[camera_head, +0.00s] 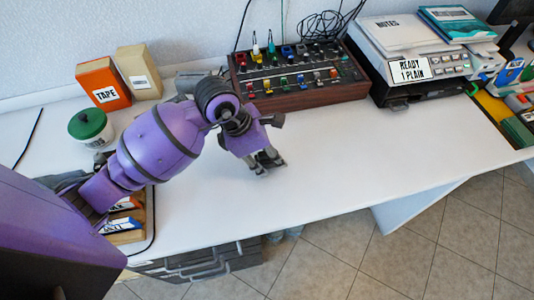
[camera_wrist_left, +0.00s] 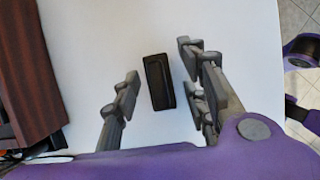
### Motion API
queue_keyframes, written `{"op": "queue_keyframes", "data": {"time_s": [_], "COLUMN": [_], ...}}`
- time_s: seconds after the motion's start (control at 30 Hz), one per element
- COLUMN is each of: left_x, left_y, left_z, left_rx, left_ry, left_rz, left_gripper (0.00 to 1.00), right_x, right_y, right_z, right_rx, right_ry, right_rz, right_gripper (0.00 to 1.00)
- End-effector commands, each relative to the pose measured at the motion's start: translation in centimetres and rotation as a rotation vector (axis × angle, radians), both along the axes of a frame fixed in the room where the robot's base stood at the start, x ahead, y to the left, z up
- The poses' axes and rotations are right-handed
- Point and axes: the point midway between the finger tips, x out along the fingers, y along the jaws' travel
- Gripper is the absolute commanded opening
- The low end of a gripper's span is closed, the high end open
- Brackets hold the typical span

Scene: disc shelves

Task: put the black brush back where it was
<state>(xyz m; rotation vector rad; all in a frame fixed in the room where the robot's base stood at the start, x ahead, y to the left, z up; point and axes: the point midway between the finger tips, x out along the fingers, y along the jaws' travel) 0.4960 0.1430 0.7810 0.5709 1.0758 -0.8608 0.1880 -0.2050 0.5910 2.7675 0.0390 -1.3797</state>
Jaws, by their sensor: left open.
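The black brush (camera_wrist_left: 158,82) shows in the left wrist view as a small dark block on the white tabletop. It lies between the spread fingers of my left gripper (camera_head: 268,164), with white gaps on both sides, so the fingers do not hold it. In the head view this gripper points down, low over the middle of the table; the brush is mostly hidden there by the fingers and cannot be told apart clearly.
A mixer-like box (camera_head: 310,92) with coloured knobs stands behind the gripper. A printer (camera_head: 415,75) stands further right. An orange tape box (camera_head: 103,84), a tan box (camera_head: 139,72) and a green-lidded jar (camera_head: 90,127) stand at left. The table right of the gripper is clear.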

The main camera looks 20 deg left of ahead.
Motion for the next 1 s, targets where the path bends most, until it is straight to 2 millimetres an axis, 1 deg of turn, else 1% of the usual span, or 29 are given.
{"op": "queue_keyframes", "data": {"time_s": [0.17, 0.4, 0.53, 0.7, 1.0], "left_x": [-0.4, -1.6, -2.1, -2.4, -2.5], "left_y": [1.0, 2.7, 3.3, 3.8, 3.8], "left_z": [2.7, 7.5, 9.5, 10.9, 11.1], "left_rx": [0.003, 0.003, 0.002, 0.000, 0.000], "left_ry": [-0.006, -0.006, -0.004, -0.002, 0.000], "left_rz": [-0.001, 0.000, 0.000, 0.001, 0.000], "left_gripper": [0.40, 0.40, 0.40, 0.40, 0.40], "right_x": [-0.4, -0.4, -0.3, 0.0, 0.6], "right_y": [-0.1, -0.2, -0.2, -0.1, -0.1], "right_z": [0.1, 0.4, 0.4, 0.5, 0.6], "right_rx": [-0.001, -0.002, -0.002, -0.002, -0.001], "right_ry": [0.005, 0.004, 0.002, -0.003, -0.013], "right_rz": [-0.002, -0.003, -0.003, -0.003, 0.001], "right_gripper": [0.00, 0.00, 0.00, 0.00, 0.00]}}
